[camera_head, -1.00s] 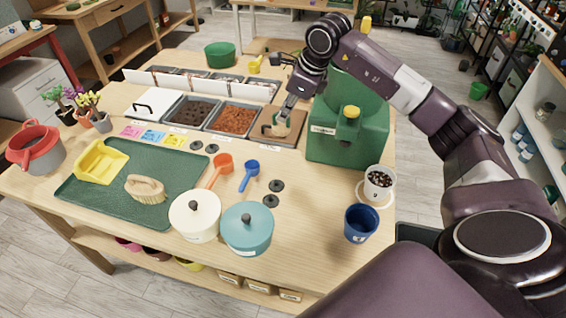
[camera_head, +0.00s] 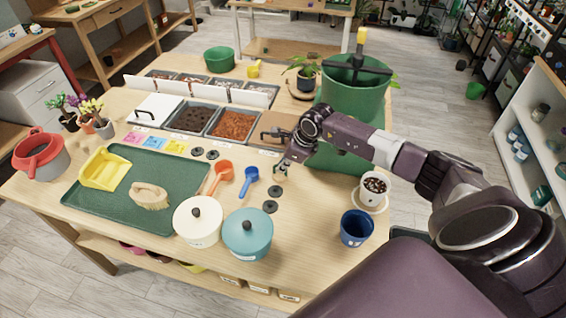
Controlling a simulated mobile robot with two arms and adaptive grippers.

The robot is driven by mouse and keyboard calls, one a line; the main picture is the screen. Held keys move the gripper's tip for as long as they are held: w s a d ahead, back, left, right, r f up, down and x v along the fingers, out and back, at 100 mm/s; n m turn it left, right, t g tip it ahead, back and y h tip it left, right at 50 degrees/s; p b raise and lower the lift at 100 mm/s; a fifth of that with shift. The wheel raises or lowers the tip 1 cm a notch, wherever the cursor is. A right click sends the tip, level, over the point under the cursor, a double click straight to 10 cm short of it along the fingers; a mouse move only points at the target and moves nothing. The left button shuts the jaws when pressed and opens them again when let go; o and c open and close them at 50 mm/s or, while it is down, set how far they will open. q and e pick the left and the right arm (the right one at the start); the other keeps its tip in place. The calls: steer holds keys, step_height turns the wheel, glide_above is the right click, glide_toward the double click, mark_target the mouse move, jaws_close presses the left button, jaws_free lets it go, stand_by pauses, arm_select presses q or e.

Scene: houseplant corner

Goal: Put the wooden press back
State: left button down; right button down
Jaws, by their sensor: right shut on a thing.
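My right gripper (camera_head: 282,170) points down over the table, to the right of the blue scoop (camera_head: 250,180) and just above the black discs (camera_head: 278,186). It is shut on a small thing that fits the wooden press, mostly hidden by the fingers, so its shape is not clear. I cannot tell whether it touches the table. A brown wooden board (camera_head: 262,134) with a black handle lies beside the bin of reddish-brown material (camera_head: 235,124), partly behind my right arm. My left gripper is not in view.
A teal pot (camera_head: 247,235) and a cream pot (camera_head: 197,223) stand near the front. A blue cup (camera_head: 356,228) and a white pot (camera_head: 374,187) stand at right. A large green container (camera_head: 350,100) rises behind my arm.

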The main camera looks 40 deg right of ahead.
steer(key=c, duration=2.1)
jaws_free()
steer(key=shift+f, duration=0.1)
steer(key=shift+r, duration=0.2)
steer(key=shift+s+d+r, duration=0.15)
steer(key=shift+r, duration=0.15)
steer(key=b+v, duration=0.4)
steer(key=v, duration=0.7)
steer(key=shift+r, duration=0.1)
